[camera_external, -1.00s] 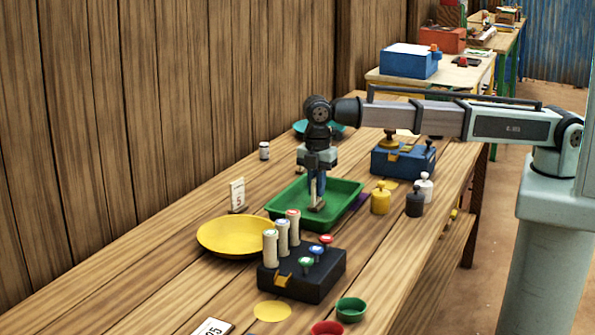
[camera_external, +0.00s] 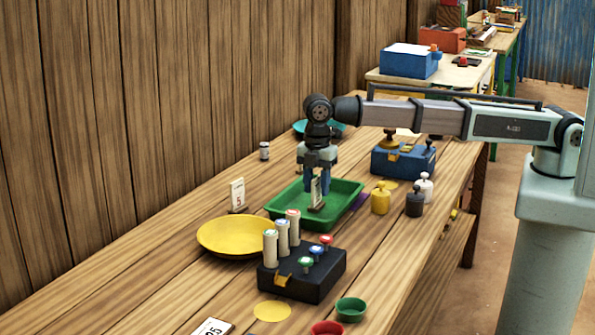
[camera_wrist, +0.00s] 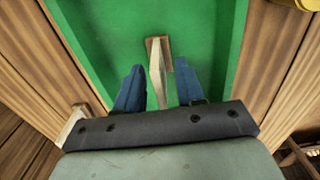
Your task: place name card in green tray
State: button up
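The name card (camera_external: 316,193), a thin pale card on a small wooden foot, stands upright in the green tray (camera_external: 352,187). In the wrist view the card (camera_wrist: 155,66) shows nearly edge-on, with its foot on the green tray floor (camera_wrist: 205,40). My gripper (camera_external: 318,186) points down over the tray, low around the card. In the wrist view its two blue fingers (camera_wrist: 158,88) are spread, one on each side of the card, with a visible gap on both sides. The gripper is open. The card's face is partly hidden by the angle.
A numbered card (camera_external: 237,195) stands left of the tray. A yellow dish (camera_external: 215,236) and a black box (camera_external: 318,278) with pale cylinders and coloured knobs are in front. Yellow, black and white weights (camera_external: 414,203) stand at the right, near a blue box (camera_external: 415,163).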

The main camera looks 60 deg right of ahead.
notch_tip(320, 180, up, 12)
jog(key=shift+f, duration=0.15)
dwell(0.3)
